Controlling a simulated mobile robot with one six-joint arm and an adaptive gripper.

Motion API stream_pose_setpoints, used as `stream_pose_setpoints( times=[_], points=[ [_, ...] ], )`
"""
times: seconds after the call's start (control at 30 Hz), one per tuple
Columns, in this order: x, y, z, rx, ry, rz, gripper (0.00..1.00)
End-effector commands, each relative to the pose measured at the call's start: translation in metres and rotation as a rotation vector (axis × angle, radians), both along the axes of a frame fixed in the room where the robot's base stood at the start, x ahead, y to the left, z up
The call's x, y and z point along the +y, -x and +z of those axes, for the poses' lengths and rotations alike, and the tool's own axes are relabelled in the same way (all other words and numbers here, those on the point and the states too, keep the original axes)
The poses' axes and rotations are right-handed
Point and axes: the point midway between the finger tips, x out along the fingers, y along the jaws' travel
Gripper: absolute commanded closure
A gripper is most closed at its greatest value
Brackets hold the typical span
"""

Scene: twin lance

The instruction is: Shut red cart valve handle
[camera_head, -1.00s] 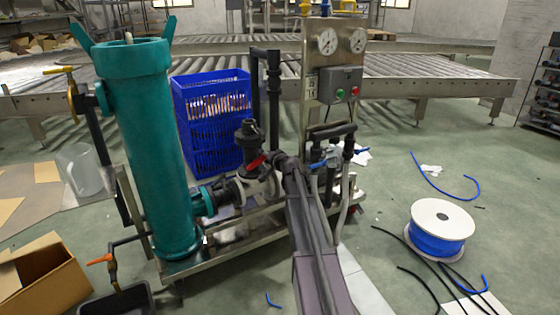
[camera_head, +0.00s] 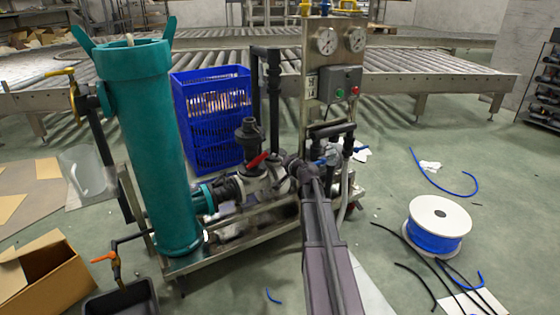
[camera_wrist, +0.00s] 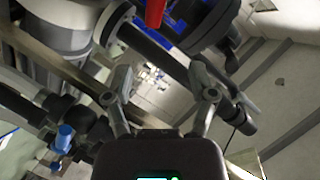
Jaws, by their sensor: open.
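The red valve handle (camera_head: 257,160) sits on a dark valve body (camera_head: 249,134) on the cart, left of the end of my arm. Its red end also shows at the top of the wrist view (camera_wrist: 155,12), beyond my fingers. My gripper (camera_wrist: 160,85) is open, with a finger on each side and nothing between them but background. It is apart from the red handle. In the head view my own arm and wrist hide most of the gripper.
A blue valve handle (camera_head: 331,157) is close to the right of my wrist. A teal filter vessel (camera_head: 160,150) stands at the cart's left. A gauge panel (camera_head: 335,70) rises behind. A blue cable spool (camera_head: 438,228) lies on the floor at right.

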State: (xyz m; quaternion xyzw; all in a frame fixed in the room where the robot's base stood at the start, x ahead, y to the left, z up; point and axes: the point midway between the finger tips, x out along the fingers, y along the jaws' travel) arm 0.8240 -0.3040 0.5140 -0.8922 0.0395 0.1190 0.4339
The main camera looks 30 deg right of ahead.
Motion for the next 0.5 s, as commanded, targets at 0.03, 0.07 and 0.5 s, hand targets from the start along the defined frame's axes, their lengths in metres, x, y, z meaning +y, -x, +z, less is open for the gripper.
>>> stream_pose_setpoints(
  times=[0.03,0.07,0.5],
  points=[
    [0.0,0.001,0.0003,0.0,0.0,0.0,0.28],
    [0.0,0.0012,0.0003,0.0,0.0,0.0,0.28],
    [0.0093,0.0025,0.0018,0.013,0.007,0.019,0.28]
  ],
)
